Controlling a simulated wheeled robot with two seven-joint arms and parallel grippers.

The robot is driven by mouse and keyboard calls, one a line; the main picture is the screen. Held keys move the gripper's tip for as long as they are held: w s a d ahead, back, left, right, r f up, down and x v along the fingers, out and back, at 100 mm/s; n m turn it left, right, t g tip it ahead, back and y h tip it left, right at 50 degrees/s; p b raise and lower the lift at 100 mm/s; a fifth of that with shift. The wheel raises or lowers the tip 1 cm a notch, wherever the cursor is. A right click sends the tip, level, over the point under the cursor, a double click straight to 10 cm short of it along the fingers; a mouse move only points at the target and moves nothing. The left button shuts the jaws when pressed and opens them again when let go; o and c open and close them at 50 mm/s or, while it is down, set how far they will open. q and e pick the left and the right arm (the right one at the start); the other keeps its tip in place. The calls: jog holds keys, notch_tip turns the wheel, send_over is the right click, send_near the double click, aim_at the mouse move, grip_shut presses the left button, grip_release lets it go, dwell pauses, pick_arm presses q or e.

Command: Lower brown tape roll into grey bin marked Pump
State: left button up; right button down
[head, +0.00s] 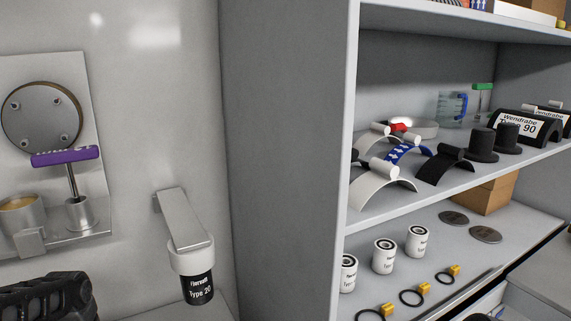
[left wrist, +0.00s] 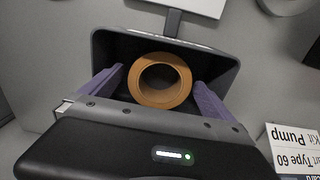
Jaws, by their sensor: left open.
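In the left wrist view the brown tape roll (left wrist: 160,101) lies inside a dark grey bin (left wrist: 228,67), its round hole facing the camera. My left gripper (left wrist: 159,78) is open, with one purple finger on each side of the roll. Gaps show between the fingers and the roll. The near part of the bin is hidden behind the gripper body. No readable Pump marking shows on the bin. My right gripper is in neither view.
A white card or box reading "Pump" and "Type 60" (left wrist: 293,150) is at the lower right of the wrist view. In the head view, a shelf (head: 466,172) holds filters and clamps. A "Type 20" canister (head: 198,288) is by the wall.

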pick_arm(q)
notch_tip(320, 180, up, 8)
dwell(0.5)
jog(key=shift+f, duration=0.1)
